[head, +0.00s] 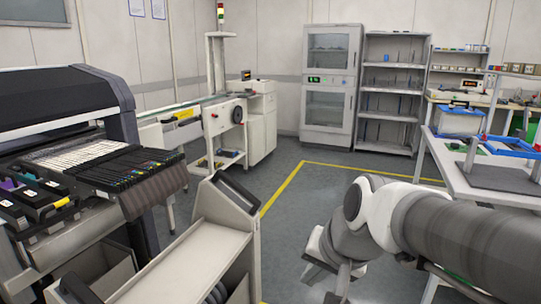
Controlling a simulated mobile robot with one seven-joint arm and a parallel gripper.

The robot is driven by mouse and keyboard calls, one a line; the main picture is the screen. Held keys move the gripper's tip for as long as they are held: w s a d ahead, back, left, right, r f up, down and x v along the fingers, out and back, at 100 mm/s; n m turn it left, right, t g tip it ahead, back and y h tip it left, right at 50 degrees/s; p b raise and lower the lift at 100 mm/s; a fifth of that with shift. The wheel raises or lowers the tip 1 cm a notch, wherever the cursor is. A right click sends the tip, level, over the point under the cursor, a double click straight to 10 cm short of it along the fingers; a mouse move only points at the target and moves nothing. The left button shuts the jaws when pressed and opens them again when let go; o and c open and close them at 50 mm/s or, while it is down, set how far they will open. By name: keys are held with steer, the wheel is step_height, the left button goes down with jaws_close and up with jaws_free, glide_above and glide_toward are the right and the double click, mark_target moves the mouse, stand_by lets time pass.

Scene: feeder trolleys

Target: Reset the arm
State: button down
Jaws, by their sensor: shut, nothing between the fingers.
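My arm reaches in from the right edge of the head view and bends down near the lower middle. My gripper (341,288) hangs below the wrist, over the grey floor in front of the trolley and table. It is shut and holds nothing. Its fingertips are small in the picture and partly cut off by the bottom edge. The arm's links hide part of the floor and the table's lower right side.
A beige feeder trolley (190,245) stands left of my gripper. The machine with a feeder bank (110,165) is at the left. A worktable (455,172) is at the right. Open floor (300,205) with a yellow line (283,187) lies ahead, before a glass-door cabinet (329,95).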

steer(key=s+d+n+h, duration=0.35)
steer(key=s+d, duration=0.35)
steer(key=s, duration=0.4)
step_height(320, 180, up, 21)
steer(key=y+p, duration=0.1)
steer(key=p, duration=1.9)
steer(key=shift+w+f, duration=0.15)
steer(key=shift+w, duration=0.25)
steer(key=shift+n, duration=0.25)
